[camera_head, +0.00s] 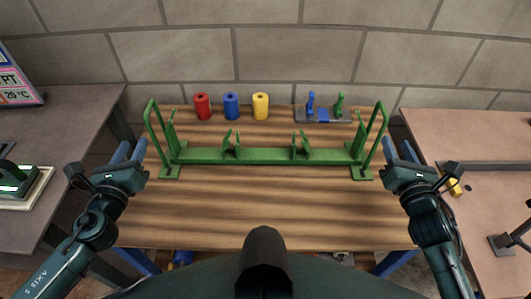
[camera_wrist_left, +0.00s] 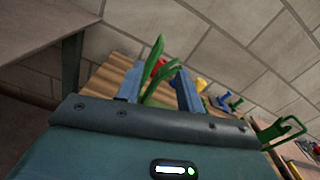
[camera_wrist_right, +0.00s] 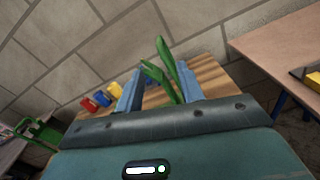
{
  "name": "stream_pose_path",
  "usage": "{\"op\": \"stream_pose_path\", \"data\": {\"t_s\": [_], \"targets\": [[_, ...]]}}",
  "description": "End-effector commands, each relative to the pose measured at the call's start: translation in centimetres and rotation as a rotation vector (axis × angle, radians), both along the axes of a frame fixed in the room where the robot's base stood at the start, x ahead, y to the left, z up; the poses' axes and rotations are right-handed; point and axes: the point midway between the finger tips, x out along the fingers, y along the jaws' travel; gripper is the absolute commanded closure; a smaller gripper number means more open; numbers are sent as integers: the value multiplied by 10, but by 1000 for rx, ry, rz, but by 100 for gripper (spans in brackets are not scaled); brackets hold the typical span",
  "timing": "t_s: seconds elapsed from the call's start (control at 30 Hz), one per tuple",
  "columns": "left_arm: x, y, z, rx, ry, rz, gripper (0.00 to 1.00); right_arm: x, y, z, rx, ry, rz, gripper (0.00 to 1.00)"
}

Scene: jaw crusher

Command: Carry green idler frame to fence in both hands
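The green idler frame (camera_head: 265,156) lies across the wooden table, a long beam with a tall loop handle at each end and small brackets along it. My left gripper (camera_head: 131,152) is just left of the left handle, fingers apart. In the left wrist view that handle (camera_wrist_left: 153,56) shows between and beyond the open fingers. My right gripper (camera_head: 402,150) is just right of the right handle, fingers apart. In the right wrist view that handle (camera_wrist_right: 167,62) shows between and beyond the fingers. Neither gripper appears closed on the frame. I cannot make out a fence.
Behind the frame stand a red cylinder (camera_head: 202,106), a blue cylinder (camera_head: 231,106), a yellow cylinder (camera_head: 260,106) and a grey tray (camera_head: 335,119) with blue and green parts. A block wall is behind. Side tables stand left (camera_head: 60,130) and right (camera_head: 450,130). The table's front is clear.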

Motion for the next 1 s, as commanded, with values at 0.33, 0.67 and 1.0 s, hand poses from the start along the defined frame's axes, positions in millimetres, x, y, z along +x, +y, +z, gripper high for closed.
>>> {"op": "stream_pose_path", "data": {"t_s": [0.33, 0.67, 1.0], "targets": [[3, 2, 6, 70, -21, -3, 63, 3, -3, 5, -76, -15, -2, 62], [29, 1, 7, 66, -24, -3, 63, 28, -4, 6, -73, -17, -3, 62], [94, 1, 7, 65, -23, -2, 63, 94, -4, 5, -69, -15, -2, 62]]}}
